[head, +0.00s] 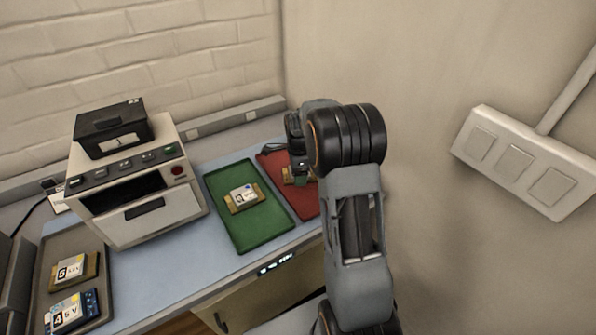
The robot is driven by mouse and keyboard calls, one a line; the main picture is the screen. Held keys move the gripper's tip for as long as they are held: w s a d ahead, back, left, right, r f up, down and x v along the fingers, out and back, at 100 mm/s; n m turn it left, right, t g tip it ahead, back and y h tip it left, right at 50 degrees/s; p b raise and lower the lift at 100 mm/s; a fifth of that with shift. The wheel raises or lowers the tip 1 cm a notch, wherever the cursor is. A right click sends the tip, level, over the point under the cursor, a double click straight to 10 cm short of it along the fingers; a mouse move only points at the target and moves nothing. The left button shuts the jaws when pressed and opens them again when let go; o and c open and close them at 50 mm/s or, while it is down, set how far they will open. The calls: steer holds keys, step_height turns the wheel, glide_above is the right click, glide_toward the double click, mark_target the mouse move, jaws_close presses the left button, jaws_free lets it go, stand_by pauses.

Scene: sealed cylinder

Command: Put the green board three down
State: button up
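My gripper (297,160) is over the red mat (308,206), seen from behind and partly covered by my own arm. A small green piece (303,181), perhaps the edge of the green board, shows right at the fingertips. A tan edge (288,177) shows just left of it, over the red mat. Most of both is hidden, and no number can be read on them. I cannot see whether the fingers are closed on the green piece or whether it touches the mat.
A green mat (262,233) left of the red one bears a tan board with a white label (243,196). A grey tray (104,295) at lower left holds a tan board (75,270) and a blue board (72,310). A boxy machine (150,220) stands between. A wall rises at right.

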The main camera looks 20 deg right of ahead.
steer(key=o, duration=0.4)
steer(key=shift+c, duration=0.2)
step_height(320, 180, up, 12)
steer(key=s+a+r+n+t, duration=0.2)
steer(key=s+a+r+n, duration=0.2)
steer(key=s+a+n, duration=0.45)
steer(key=s+a+f+n+t, duration=0.1)
steer(key=s+n, duration=0.5)
steer(key=s+a+f+n+t, duration=0.1)
steer(key=s+f+n, duration=0.1)
steer(key=s+n, duration=0.5)
steer(key=shift+s+a+f, duration=0.25)
steer(key=shift+f, duration=0.05)
